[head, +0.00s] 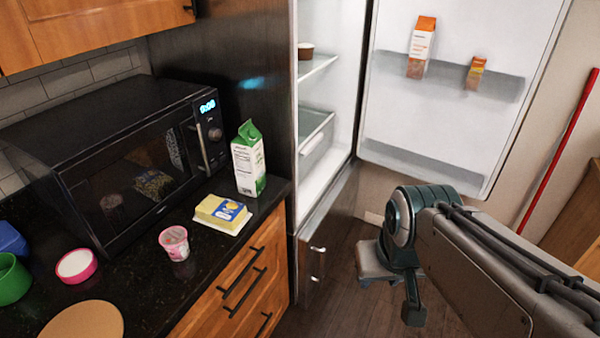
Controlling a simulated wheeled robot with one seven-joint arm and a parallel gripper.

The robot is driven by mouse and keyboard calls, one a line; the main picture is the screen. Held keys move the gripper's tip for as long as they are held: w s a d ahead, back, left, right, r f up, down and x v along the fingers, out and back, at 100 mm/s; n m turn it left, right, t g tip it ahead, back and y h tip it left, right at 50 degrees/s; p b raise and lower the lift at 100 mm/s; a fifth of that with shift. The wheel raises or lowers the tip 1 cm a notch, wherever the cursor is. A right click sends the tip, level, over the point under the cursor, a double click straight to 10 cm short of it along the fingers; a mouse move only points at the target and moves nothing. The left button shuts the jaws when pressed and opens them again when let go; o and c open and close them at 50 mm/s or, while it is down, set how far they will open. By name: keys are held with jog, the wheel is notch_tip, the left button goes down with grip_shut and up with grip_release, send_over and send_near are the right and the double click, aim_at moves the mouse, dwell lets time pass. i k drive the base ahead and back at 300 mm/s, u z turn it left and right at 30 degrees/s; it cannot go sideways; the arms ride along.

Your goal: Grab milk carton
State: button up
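A green-and-white milk carton (248,160) stands upright on the dark counter, near its right end beside the microwave. Its front and gabled top are in plain view. My gripper (385,285) hangs at the end of my arm, over the floor in front of the open fridge. It is to the right of the carton and lower in the picture, well apart from it. My own wrist hides much of the gripper, so I cannot tell how its fingers stand.
A butter pack (222,213) and a pink cup (174,243) stand near the carton. The black microwave (120,160) is behind them. The fridge door (450,110) stands open, holding an orange carton (420,47) and a smaller one (475,72). Drawer handles (243,292) stick out below the counter.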

aim_at(248, 149)
jog(key=z, duration=1.1)
jog(key=i, duration=1.05)
jog(key=u, duration=1.15)
jog(key=i, duration=0.75)
jog(key=u, duration=0.9)
